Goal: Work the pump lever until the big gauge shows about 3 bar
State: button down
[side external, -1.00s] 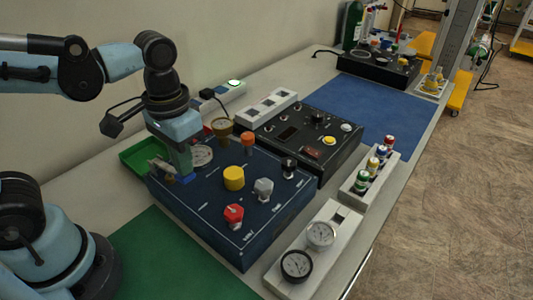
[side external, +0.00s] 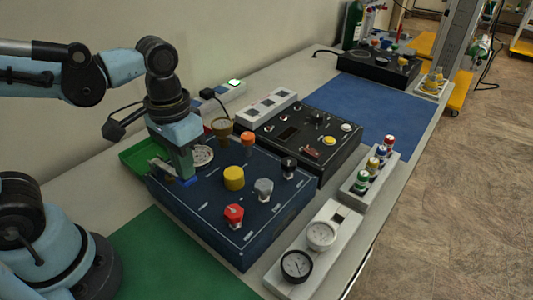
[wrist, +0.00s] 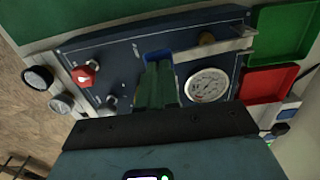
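The navy panel (side external: 215,213) carries the big gauge (side external: 203,156), a round white dial beside my gripper. The dial also shows in the wrist view (wrist: 207,85), but its reading is too small to make out. The pump lever's silver metal part (side external: 161,169) shows at the panel's left end, and in the wrist view (wrist: 218,53) right of my fingers. A blue piece, apparently the lever's handle (wrist: 157,55), lies at my fingertips. My gripper (side external: 187,179) points down at it. The fingers are close together; whether they clamp the handle is unclear.
Yellow (side external: 234,178), red (side external: 233,215), grey (side external: 264,189) and orange (side external: 248,142) knobs stand up from the panel near my gripper. A green tray (side external: 136,156) lies behind. A block with two small gauges (side external: 297,265) stands in front right. The green mat (side external: 165,262) is clear.

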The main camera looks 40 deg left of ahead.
jog(key=shift+f, duration=1.3)
jog(key=shift+r, duration=1.95)
jog(key=shift+f, duration=0.95)
jog(key=shift+r, duration=1)
